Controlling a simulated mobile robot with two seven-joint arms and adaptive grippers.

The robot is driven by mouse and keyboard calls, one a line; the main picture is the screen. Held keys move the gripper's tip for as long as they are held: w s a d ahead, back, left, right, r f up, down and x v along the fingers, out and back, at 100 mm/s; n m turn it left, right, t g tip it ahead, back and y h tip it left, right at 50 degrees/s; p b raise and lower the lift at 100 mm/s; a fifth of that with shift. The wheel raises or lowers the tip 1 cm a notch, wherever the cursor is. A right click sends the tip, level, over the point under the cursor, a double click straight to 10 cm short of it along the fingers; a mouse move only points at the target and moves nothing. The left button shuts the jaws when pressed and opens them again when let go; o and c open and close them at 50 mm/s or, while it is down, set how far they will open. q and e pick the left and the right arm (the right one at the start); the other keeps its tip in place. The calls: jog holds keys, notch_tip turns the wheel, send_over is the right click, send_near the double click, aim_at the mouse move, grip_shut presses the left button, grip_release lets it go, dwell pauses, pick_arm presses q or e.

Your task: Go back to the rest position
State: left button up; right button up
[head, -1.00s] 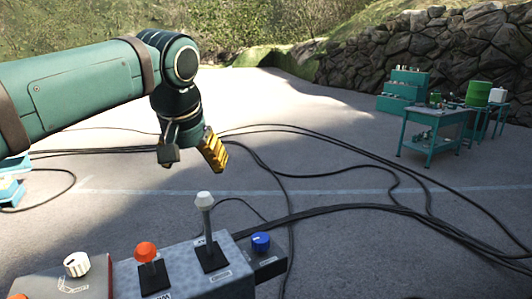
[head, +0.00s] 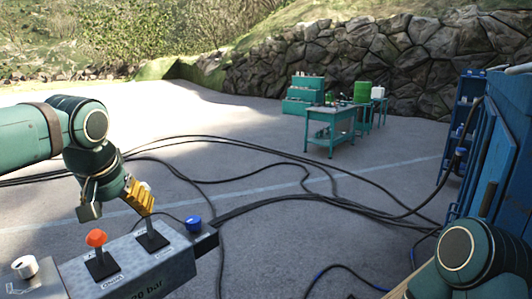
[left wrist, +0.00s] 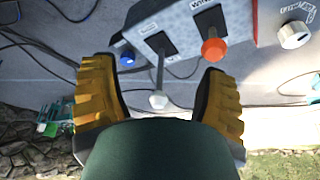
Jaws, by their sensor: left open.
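My left gripper (head: 115,205) is open over the control box, with one yellow ridged finger and one dark finger visible in the head view. A lever with a white knob (head: 145,186) stands on the box (head: 165,262), its top partly behind the yellow finger. In the left wrist view the white knob (left wrist: 158,100) shows between the two spread fingers; I see no grip on it. A lever with an orange knob (head: 96,238) stands to its left. My right arm shows only as a green joint at the lower right; its gripper is out of view.
A blue button (head: 193,223) and a white dial (head: 25,266) sit on the box. Black cables (head: 270,203) cross the ground. A blue cabinet (head: 490,150) stands at the right, a green workbench (head: 331,120) farther back.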

pick_arm(q)
jog(key=w+d+f+m+h, duration=0.1)
jog(key=w+d+f, duration=0.15)
jog(key=f, duration=0.35)
jog(key=w+d+f, duration=0.2)
jog(key=w+f, duration=0.2)
jog(key=f, duration=0.2)
jog(key=s+d+f+g+h, duration=0.15)
jog(key=d+f, duration=0.25)
jog(key=f, duration=0.6)
jog(key=s+d+f+h, duration=0.1)
jog(key=d+f+h, duration=0.15)
jog(key=f, duration=0.65)
jog(key=s+d+f+n, duration=0.1)
jog(key=s+d+f, duration=0.2)
jog(key=s+f, duration=0.55)
jog(key=s+d+f, duration=0.3)
jog(key=s+f, duration=0.4)
jog(key=f, duration=0.3)
notch_tip(320, 180, down, 10)
jog(key=b, duration=0.9)
jog(key=shift+w+g, duration=0.35)
jog(key=shift+w, duration=0.05)
pick_arm(e)
notch_tip(320, 180, down, 11)
jog(key=w, duration=0.1)
jog(key=shift+a, duration=0.25)
jog(key=shift+r, duration=0.15)
